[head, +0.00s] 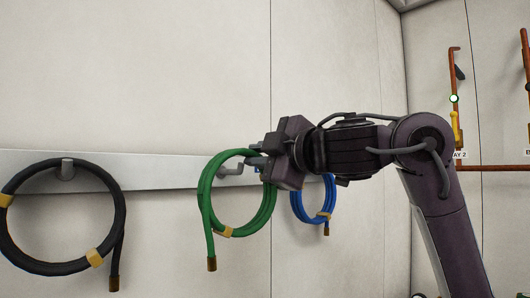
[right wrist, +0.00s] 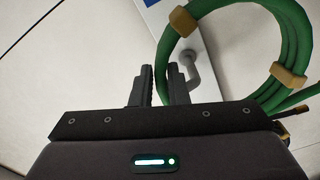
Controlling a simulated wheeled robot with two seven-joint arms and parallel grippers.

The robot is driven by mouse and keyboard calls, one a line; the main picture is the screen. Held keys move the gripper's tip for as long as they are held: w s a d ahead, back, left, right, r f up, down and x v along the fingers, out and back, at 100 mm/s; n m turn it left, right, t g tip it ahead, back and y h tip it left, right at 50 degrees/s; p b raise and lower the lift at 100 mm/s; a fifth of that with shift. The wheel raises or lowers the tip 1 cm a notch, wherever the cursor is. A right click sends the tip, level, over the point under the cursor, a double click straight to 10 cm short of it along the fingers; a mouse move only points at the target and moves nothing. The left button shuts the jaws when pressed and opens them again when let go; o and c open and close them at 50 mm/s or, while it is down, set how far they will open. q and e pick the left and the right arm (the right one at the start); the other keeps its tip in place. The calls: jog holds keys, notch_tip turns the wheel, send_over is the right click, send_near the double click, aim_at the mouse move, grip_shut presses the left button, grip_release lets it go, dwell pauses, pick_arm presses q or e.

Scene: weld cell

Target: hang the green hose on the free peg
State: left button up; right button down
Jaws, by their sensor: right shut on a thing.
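The green hose (head: 208,205) is a coil with tan ties and a brass end, upright in front of the wall rail. My right gripper (head: 258,168) is shut on its upper right part. In the right wrist view the gripper (right wrist: 162,82) has the green coil (right wrist: 295,40) beyond its fingertips and to the right. The free peg (head: 232,170), a grey bent hook, shows inside the coil's opening. The peg (right wrist: 196,68) also shows beside the right finger in the wrist view. I cannot tell whether the coil is around the peg or in front of it. My left gripper is out of view.
A black hose (head: 15,243) hangs on a peg (head: 67,166) at the left. A blue hose (head: 301,208) hangs close behind my right gripper, partly hidden. The grey rail (head: 150,172) runs along the pale wall. Orange pipework (head: 453,80) stands at the far right.

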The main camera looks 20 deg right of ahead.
jog(key=shift+p+x, duration=0.4)
jog(key=shift+x, duration=1.15)
jog(key=shift+w+a+f+b, duration=0.2)
jog(key=shift+w+f+b, duration=0.35)
jog(key=shift+f, duration=0.35)
